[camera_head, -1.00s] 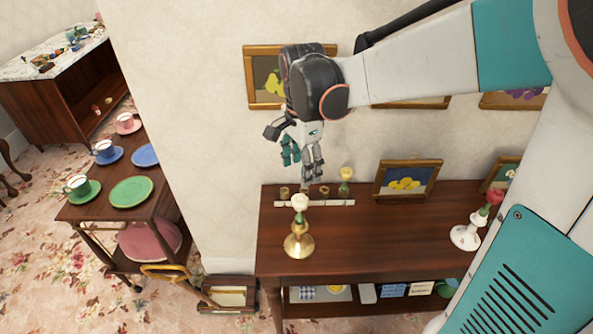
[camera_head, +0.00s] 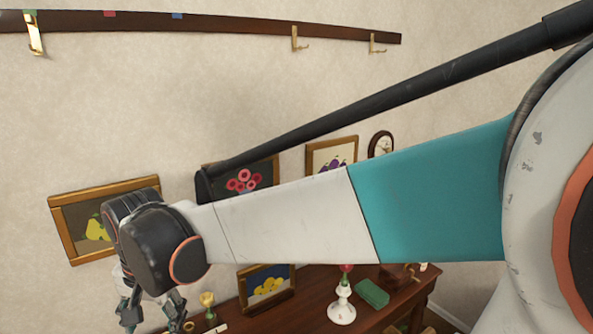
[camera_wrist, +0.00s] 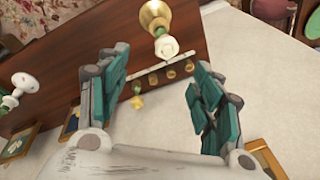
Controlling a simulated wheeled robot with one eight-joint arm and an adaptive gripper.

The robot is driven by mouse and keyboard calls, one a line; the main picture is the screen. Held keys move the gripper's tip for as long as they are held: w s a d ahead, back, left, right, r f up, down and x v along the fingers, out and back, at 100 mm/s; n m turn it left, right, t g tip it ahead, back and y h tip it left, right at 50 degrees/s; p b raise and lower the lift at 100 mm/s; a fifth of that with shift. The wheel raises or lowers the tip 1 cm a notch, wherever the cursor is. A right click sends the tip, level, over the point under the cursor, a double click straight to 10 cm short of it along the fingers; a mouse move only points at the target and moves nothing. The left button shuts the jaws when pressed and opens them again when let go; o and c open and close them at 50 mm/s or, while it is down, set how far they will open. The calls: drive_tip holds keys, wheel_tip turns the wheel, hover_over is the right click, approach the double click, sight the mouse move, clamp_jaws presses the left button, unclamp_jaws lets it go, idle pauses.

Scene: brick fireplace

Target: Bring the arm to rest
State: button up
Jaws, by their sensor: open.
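My gripper (camera_head: 150,312) hangs at the lower left of the head view, in front of the wall and partly cut off by the bottom edge. In the wrist view my gripper (camera_wrist: 155,95) has its two teal-padded fingers wide apart, with nothing between the pads. Beyond the fingers lie the wooden sideboard top (camera_wrist: 105,45) and a pale strip with several small cups (camera_wrist: 160,74). The fingers appear apart from these things.
A brass candlestick (camera_wrist: 153,14) and a white candlestick (camera_wrist: 22,84) stand on the sideboard (camera_head: 305,312). A green box (camera_head: 372,293) lies there too. Framed pictures (camera_head: 62,222) hang close behind my arm. A hook rail (camera_head: 210,23) runs above. Open wall lies between rail and arm.

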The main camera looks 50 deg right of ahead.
drive_tip(key=s+f+n+t+b, duration=0.3)
drive_tip(key=s+n+t, duration=0.1)
drive_tip(key=s+n, duration=0.6)
drive_tip(key=shift+f+n+t, duration=0.15)
drive_tip(key=shift+n+t, duration=0.25)
idle(0.4)
